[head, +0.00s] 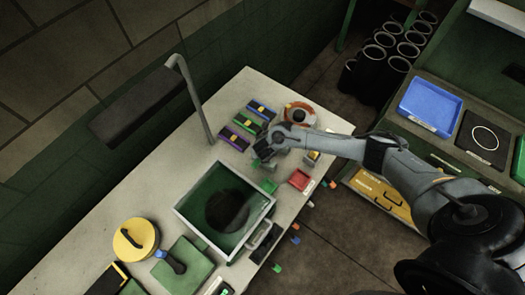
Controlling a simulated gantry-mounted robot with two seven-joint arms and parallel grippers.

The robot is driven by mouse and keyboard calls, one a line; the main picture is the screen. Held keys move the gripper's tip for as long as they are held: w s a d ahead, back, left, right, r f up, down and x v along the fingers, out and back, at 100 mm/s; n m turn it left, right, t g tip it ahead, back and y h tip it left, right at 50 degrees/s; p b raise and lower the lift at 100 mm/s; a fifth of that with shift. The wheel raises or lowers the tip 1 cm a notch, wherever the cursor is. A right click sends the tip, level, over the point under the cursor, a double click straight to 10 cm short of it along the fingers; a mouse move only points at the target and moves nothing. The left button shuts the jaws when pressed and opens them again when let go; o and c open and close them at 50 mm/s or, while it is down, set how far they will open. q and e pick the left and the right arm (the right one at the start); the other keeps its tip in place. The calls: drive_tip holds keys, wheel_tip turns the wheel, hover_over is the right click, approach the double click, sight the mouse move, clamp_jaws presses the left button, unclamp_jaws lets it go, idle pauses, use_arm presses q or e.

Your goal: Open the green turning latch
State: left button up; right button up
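Three small dark latch-like boards with yellow knobs lie at the far side of the pale bench: a purple one (234,138), a green one (246,123) and a blue one (262,109). The green one lies between the other two. Which way its knob is turned is too small to tell. My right gripper (263,152) is over the bench, just nearer and to the right of the purple and green boards. Its dark fingers are small and partly merged with the bench clutter, so their opening is unclear. My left gripper is not in view.
A red tray (299,180), a green block (268,186) and an orange ring (300,113) are near my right arm. A green plate (180,272) with a blue-tipped lever lies lower left.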

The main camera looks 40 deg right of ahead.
idle(0.5)
drive_tip(key=o, duration=1)
drive_tip(key=shift+o, duration=0.2)
drive_tip(key=p+v, duration=0.2)
drive_tip(key=v, duration=0.8)
drive_tip(key=shift+s+a+r+p, duration=0.15)
drive_tip(key=shift+a+r+p, duration=0.05)
drive_tip(key=shift+r+p, duration=0.2)
